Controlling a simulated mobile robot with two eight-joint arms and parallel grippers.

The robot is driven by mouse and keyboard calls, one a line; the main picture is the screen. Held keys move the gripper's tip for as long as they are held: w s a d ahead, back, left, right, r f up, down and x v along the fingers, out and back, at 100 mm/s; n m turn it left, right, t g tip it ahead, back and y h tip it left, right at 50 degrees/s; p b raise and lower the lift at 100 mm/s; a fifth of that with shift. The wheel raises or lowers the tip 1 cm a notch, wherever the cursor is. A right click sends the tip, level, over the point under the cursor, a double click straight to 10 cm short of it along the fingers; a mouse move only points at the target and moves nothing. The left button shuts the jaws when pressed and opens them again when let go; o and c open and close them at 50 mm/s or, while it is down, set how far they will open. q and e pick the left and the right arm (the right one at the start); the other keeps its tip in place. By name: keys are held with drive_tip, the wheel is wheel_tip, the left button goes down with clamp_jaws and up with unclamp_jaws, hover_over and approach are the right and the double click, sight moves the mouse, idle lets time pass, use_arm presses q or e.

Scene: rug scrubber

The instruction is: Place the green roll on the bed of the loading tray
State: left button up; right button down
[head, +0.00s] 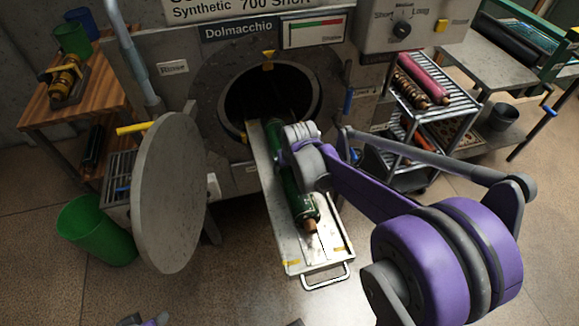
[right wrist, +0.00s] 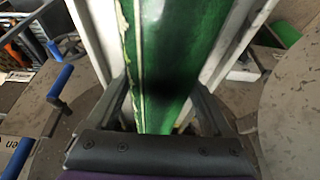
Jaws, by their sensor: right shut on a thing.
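The green roll (head: 304,204) lies lengthwise along the loading tray (head: 331,238), with its brown near end over the tray's front part. I cannot tell whether it rests on the bed or hangs just above it. The tray sticks out of the round machine opening (head: 252,90). My right gripper (head: 297,158) is around the roll's middle and shut on it, hiding part of it. In the right wrist view the green roll (right wrist: 175,60) runs between the two dark fingers (right wrist: 167,95). My left gripper is not clearly in view.
The round door (head: 170,195) stands open left of the tray. A wire rack (head: 432,105) with rolls stands on the right. A green bin (head: 97,230) and a wooden table (head: 105,85) stand on the left. The floor in front of the tray is clear.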

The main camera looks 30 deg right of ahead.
drive_tip(key=shift+f, duration=0.25)
unclamp_jaws()
drive_tip(key=shift+r, duration=0.25)
drive_tip(key=p+v, duration=0.1)
drive_tip(key=v, duration=1.1)
drive_tip(key=shift+s, duration=0.1)
